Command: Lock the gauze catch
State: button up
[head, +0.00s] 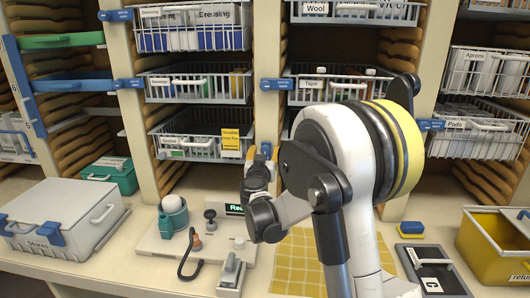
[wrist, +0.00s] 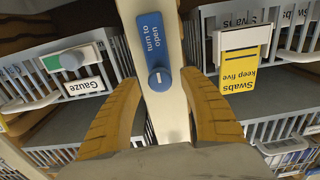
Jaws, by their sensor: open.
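The gauze catch (wrist: 152,42) is a blue plate marked "turn to open" with a round blue knob, mounted on the cream post (wrist: 172,120). In the wrist view it lies lengthwise along the post, not across either basket. In the head view a small blue part of it (head: 266,149) shows just above my gripper (head: 259,166). In the wrist view the yellow fingers of my gripper (wrist: 160,80) are open, one on each side of the post and knob, with visible gaps. The basket labelled Gauze (wrist: 82,87) is at left in the wrist view; my arm hides it in the head view.
The swabs basket, with a yellow "keep five" card (wrist: 240,72), is close on the right in the wrist view. Other blue catches (head: 275,84) lie across their posts.

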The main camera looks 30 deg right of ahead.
jog(key=shift+w+d, duration=0.35)
jog(key=shift+w, duration=0.25)
grip_shut()
